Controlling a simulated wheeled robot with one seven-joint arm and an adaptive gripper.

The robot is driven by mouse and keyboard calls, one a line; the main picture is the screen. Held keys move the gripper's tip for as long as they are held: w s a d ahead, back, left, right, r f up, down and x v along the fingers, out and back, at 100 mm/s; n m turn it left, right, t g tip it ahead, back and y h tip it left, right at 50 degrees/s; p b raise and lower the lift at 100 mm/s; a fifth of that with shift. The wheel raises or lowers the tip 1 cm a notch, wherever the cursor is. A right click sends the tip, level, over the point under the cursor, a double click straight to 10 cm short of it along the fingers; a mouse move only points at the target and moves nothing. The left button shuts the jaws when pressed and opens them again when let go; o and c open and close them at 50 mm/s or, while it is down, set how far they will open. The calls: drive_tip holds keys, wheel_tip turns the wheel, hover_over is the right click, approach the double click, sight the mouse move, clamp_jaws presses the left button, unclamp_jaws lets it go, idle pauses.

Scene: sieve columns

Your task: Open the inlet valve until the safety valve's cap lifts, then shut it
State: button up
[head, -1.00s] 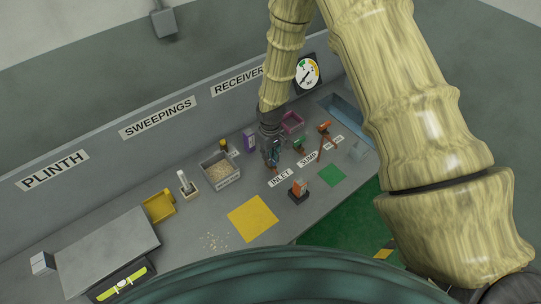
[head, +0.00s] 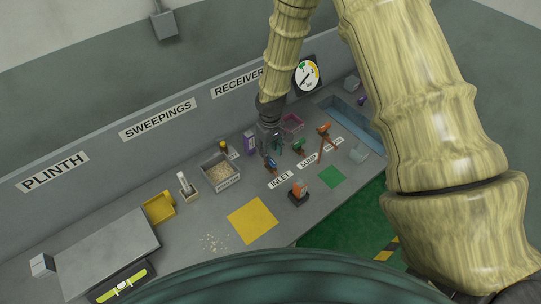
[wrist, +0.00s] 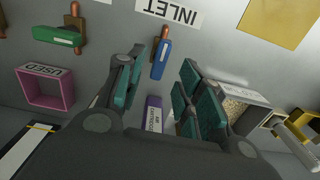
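The inlet valve's blue lever (head: 271,164) stands behind the INLET label. In the wrist view the blue lever (wrist: 161,58) lies in line with its copper stub, between and beyond my fingers. My gripper (head: 272,147) is open and empty, over the bench just behind the lever; in the wrist view its teal-padded fingers (wrist: 162,78) are spread apart, with no clear contact on the lever. The round gauge (head: 307,75) on the wall has its needle toward the lower left. A small yellow-topped fitting (head: 223,146) stands at the back; I cannot tell whether it is the safety valve.
The green sump lever (wrist: 58,36) lies across its copper stub. A red lever (head: 323,129) stands farther right. A purple cartridge box (head: 249,143), a pink bin (head: 292,123) and a grain box (head: 221,172) are close by. An orange item (head: 299,188) stands in front.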

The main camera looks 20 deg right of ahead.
sight(271, 159)
wheel_tip(271, 159, up, 8)
idle(0.4)
drive_tip(key=shift+f, duration=0.1)
idle(0.4)
